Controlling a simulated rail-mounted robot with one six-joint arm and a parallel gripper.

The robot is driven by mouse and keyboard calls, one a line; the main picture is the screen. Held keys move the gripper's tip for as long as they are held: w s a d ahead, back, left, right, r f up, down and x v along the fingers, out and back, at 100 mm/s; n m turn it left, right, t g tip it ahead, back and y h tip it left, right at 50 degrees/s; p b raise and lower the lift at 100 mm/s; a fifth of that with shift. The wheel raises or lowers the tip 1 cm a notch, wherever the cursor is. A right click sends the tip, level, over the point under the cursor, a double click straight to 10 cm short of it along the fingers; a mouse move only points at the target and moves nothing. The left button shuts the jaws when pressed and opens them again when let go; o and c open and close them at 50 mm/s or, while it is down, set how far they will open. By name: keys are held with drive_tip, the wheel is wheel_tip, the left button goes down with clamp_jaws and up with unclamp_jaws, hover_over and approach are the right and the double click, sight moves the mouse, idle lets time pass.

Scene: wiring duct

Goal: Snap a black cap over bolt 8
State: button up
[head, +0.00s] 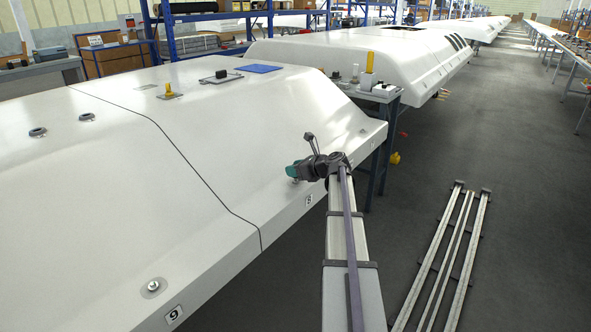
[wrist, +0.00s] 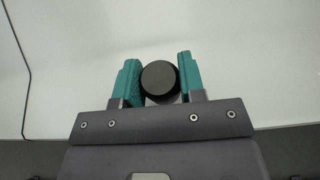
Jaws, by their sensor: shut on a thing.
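My gripper (wrist: 158,82) has teal fingers shut on a round black cap (wrist: 160,80), seen from above in the wrist view. In the head view my gripper (head: 293,170) is at the lower edge of the white shell (head: 230,120), just above and left of the label marked 8 (head: 309,201). A small bolt head (head: 295,181) partly shows beneath the teal fingers. Whether the cap touches the bolt cannot be told, since the gripper and cap cover that spot.
Another bolt with a washer (head: 153,287) sits by the label 9 (head: 174,314) at the lower left. A dark seam line (head: 190,165) crosses the shell. Metal rails (head: 445,255) lie on the floor at right.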

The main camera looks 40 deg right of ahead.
drive_tip(key=shift+f, duration=0.15)
drive_tip(key=shift+f+b, duration=0.35)
drive_tip(key=shift+b, duration=0.15)
drive_tip(key=shift+f+b, duration=0.9)
drive_tip(key=shift+b, duration=0.05)
drive_tip(key=o, duration=1)
drive_tip(key=shift+s+r, duration=0.1)
drive_tip(key=p+v, duration=0.4)
drive_tip(key=v, duration=0.6)
drive_tip(key=shift+s+d+r, duration=0.1)
drive_tip(key=shift+s+r, duration=0.05)
drive_tip(key=shift+s, duration=0.1)
